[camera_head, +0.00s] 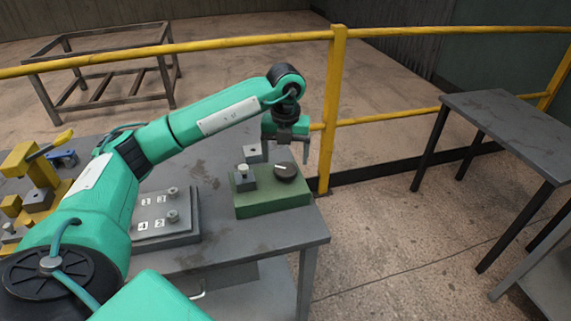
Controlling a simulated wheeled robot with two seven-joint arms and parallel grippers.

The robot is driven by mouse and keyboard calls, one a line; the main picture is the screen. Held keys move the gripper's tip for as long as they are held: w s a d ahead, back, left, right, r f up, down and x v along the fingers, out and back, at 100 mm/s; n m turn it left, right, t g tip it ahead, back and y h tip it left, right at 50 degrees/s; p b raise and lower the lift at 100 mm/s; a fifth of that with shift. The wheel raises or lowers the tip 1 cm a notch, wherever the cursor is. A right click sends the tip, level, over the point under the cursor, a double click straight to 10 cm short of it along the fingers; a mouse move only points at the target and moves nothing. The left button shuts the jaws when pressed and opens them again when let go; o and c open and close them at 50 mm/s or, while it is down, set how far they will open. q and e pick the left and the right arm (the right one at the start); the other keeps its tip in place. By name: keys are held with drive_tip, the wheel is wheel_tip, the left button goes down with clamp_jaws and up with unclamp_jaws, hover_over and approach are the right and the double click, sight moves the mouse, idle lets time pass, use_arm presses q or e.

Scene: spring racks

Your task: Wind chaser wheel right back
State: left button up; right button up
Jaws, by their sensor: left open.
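A green block (268,202) sits near the right end of the grey table. I take the dark wheel to be the chaser wheel. My left gripper (296,156) points down at the back of the green block, just above and behind the wheel; it is open, and I cannot tell whether it touches anything. My right gripper is not in view.
A numbered grey plate with pegs (180,228) lies left of the green block. A yellow fixture (34,170) stands at the far left. A yellow railing (336,100) runs behind the table (270,240). Another dark table (510,120) stands at right, with open floor between.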

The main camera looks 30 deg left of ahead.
sight(286, 169)
use_arm(q)
wheel_tip(286, 169, up, 10)
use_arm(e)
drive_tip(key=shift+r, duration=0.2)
